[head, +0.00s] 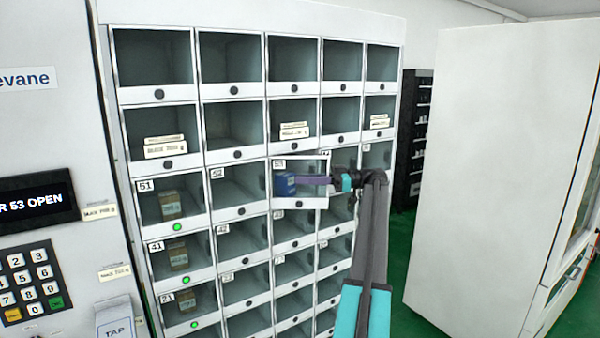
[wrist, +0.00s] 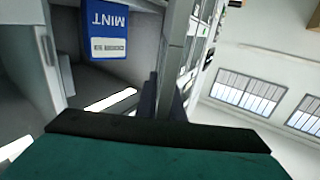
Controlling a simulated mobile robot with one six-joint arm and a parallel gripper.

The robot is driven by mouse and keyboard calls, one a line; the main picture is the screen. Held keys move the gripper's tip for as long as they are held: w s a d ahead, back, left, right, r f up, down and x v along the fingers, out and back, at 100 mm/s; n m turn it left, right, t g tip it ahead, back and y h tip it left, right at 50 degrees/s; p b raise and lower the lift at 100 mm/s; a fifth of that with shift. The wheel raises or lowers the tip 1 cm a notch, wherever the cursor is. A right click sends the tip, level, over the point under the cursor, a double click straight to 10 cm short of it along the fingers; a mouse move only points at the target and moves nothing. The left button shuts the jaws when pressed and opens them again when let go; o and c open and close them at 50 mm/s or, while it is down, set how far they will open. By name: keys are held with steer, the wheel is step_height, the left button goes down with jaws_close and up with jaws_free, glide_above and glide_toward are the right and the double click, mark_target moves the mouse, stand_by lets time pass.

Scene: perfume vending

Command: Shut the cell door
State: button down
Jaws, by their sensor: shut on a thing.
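The door of cell 53 (head: 314,203) is a clear pane in a white frame, standing out from the cabinet front, partly open. My gripper (head: 322,181) is at the door's right side, shut on its edge. In the wrist view my gripper's dark fingers (wrist: 165,98) sit on either side of the thin door edge (wrist: 176,48). A blue box (head: 285,184) marked MINT is in the cell; it also shows in the wrist view (wrist: 108,28). My fingertips partly hide the door edge.
The cabinet (head: 245,155) has rows of cells, several with cartons. A display (head: 33,203) reading "53 OPEN" and a keypad (head: 30,285) are at left. A large white cabinet (head: 490,150) stands at right, with green floor (head: 405,235) between.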

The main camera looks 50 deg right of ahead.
steer(key=shift+f+p, duration=0.35)
steer(key=shift+f, duration=0.05)
steer(key=c, duration=1.9)
jaws_free()
steer(key=shift+o, duration=0.2)
steer(key=shift+r, duration=0.2)
steer(key=shift+w+r, duration=0.1)
steer(key=shift+d+r+p, duration=0.1)
steer(key=shift+d+p, duration=0.05)
steer(key=shift+p, duration=0.35)
